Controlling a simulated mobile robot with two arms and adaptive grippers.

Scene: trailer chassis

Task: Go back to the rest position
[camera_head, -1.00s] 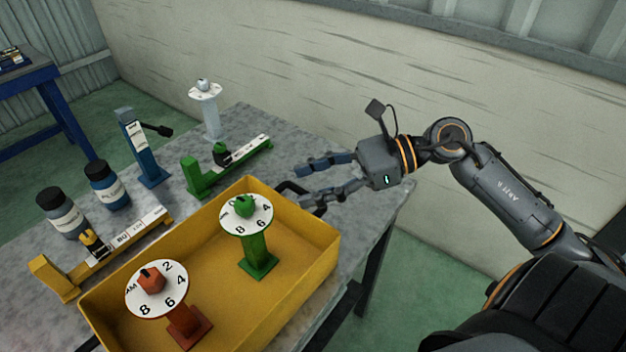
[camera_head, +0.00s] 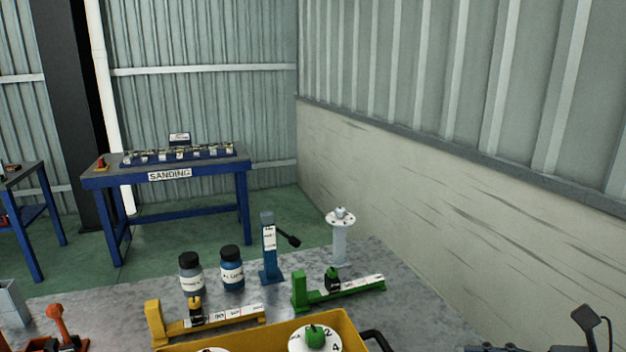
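Only a small part of my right gripper (camera_head: 493,348) shows at the bottom right edge, with the dark wrist camera (camera_head: 588,318) above and right of it. Its fingers are mostly cut off, so I cannot tell whether it is open or shut. It is to the right of the yellow crate (camera_head: 345,322) and apart from it. My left gripper is not in view.
The grey workbench (camera_head: 400,275) holds the crate with a green dial stand (camera_head: 316,338), a green slide (camera_head: 335,290), a yellow slide (camera_head: 215,318), two bottles (camera_head: 231,267), a blue lever stand (camera_head: 270,250) and a white stand (camera_head: 340,237). A blue sanding table (camera_head: 170,180) stands behind.

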